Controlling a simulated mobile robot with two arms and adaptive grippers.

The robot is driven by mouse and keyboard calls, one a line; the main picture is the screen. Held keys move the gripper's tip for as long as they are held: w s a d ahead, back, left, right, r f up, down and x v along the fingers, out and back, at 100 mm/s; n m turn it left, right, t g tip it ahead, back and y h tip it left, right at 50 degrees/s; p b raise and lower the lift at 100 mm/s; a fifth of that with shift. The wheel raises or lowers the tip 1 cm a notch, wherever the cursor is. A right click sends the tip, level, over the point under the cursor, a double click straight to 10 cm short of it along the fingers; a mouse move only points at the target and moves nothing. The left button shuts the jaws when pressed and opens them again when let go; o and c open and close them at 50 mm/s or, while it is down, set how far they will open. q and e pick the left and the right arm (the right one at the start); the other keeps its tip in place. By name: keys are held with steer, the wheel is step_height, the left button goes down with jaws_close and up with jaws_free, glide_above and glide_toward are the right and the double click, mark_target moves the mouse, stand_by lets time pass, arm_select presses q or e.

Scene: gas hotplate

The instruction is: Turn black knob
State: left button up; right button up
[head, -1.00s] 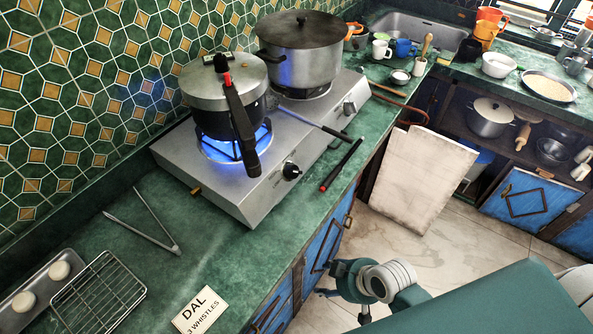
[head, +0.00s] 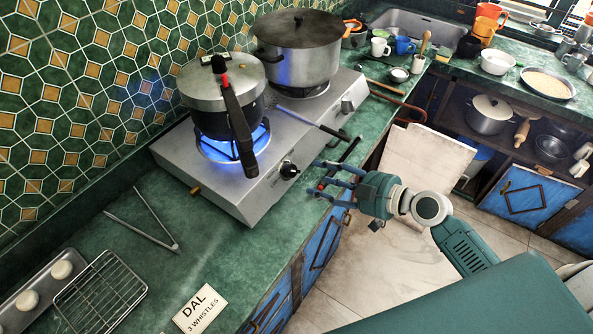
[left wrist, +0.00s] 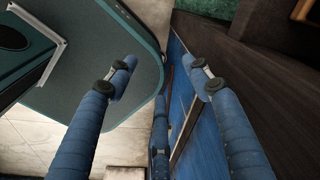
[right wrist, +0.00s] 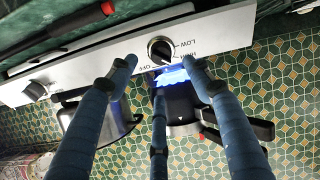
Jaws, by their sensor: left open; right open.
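The black knob (head: 289,170) is on the front panel of the steel gas hotplate (head: 262,196), below the lit burner. In the right wrist view the same black knob (right wrist: 160,49) shows beside the printed words OFF, HIGH and LOW. My right gripper (head: 318,180) is open and empty, just right of the knob, its fingers pointing at the panel. In the right wrist view its fingertips (right wrist: 158,66) lie on either side of the knob, apart from it as far as I can tell. My left gripper (left wrist: 165,72) is open and empty beside blue cabinet doors.
A pressure cooker (head: 222,88) stands over the blue flame, its black handle reaching over the front edge. A large lidded pot (head: 300,58) stands on the rear burner. A second knob (head: 347,106) is further along the panel. Tongs (head: 148,226) lie on the green counter (head: 215,262).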

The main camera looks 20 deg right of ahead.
mark_target(296, 172)
steer(key=p+x, duration=0.2)
steer(key=x, duration=0.6)
steer(key=shift+w+a+p, duration=0.25)
steer(key=shift+a+p, duration=0.05)
steer(key=shift+a, duration=0.05)
steer(key=shift+w+a+f, duration=0.2)
steer(key=shift+f, duration=0.1)
steer(key=shift+c, duration=0.2)
steer(key=c, duration=1.1)
